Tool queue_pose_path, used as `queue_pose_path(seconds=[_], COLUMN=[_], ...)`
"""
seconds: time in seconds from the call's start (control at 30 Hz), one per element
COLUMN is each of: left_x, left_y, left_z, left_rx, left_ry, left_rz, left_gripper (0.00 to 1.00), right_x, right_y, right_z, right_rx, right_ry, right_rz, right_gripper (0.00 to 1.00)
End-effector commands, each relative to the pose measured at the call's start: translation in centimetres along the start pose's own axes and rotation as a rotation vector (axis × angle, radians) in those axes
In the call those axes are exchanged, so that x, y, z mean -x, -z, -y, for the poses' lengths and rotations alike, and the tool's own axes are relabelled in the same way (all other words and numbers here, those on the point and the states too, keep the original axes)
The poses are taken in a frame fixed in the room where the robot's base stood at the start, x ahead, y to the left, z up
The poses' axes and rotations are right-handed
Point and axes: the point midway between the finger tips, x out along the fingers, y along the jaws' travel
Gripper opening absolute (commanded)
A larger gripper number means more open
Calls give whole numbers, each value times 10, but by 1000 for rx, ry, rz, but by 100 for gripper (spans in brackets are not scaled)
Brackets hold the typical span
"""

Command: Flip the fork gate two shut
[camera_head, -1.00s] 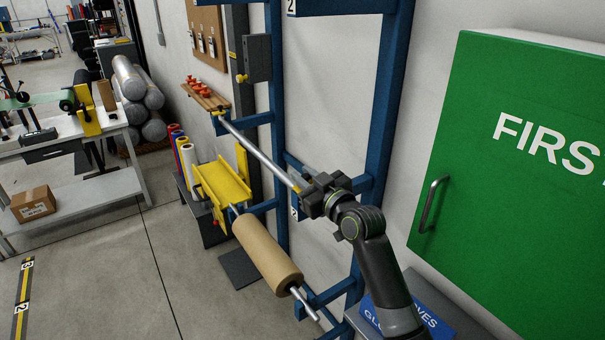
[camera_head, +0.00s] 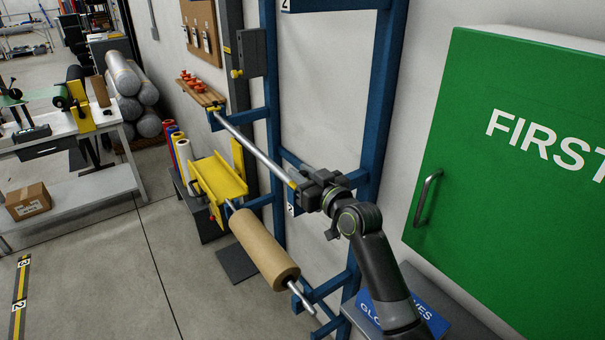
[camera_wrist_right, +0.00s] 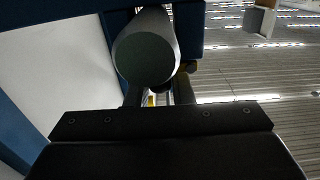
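The steel bar (camera_head: 253,146) runs from the far fork of the blue rack (camera_head: 272,90) to my right gripper (camera_head: 303,190). A small yellow part (camera_head: 291,184) shows on the bar beside the gripper, by the label 2 (camera_head: 291,210). The gate at this near fork is mostly hidden by my gripper, so its position is unclear. In the right wrist view the bar's round end (camera_wrist_right: 146,48) fills the top middle, with my gripper's fingers (camera_wrist_right: 158,93) apart just below it. Whether they grip anything is unclear. My left gripper is not in view.
A green first-aid cabinet (camera_head: 500,230) is close on the right. A blue glove box (camera_head: 430,318) is below the arm. The floor on the left is open.

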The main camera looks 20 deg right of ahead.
Motion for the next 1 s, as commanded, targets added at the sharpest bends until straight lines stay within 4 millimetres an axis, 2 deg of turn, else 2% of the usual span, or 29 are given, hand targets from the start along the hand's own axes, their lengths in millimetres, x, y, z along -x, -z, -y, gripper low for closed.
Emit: queue_pose_path(seconds=[0.03, 0.1, 0.37, 0.53, 0.67, 1.0], left_x=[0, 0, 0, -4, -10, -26], left_y=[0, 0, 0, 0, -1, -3], left_z=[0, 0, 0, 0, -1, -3], left_rx=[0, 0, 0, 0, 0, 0], left_ry=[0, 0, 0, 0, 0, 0], left_rz=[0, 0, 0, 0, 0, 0], left_gripper=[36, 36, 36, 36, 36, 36], right_x=[0, 0, 0, 9, 26, 85], right_y=[-1, -1, 0, -1, -2, -3], right_z=[0, 0, 0, 0, 0, -1], right_rx=[-1, 0, 1, 1, 2, 4], right_ry=[0, 0, 0, -1, -1, -1], right_rz=[2, 1, -1, -1, -2, 0], right_gripper=[28, 36, 36, 36, 36, 36])
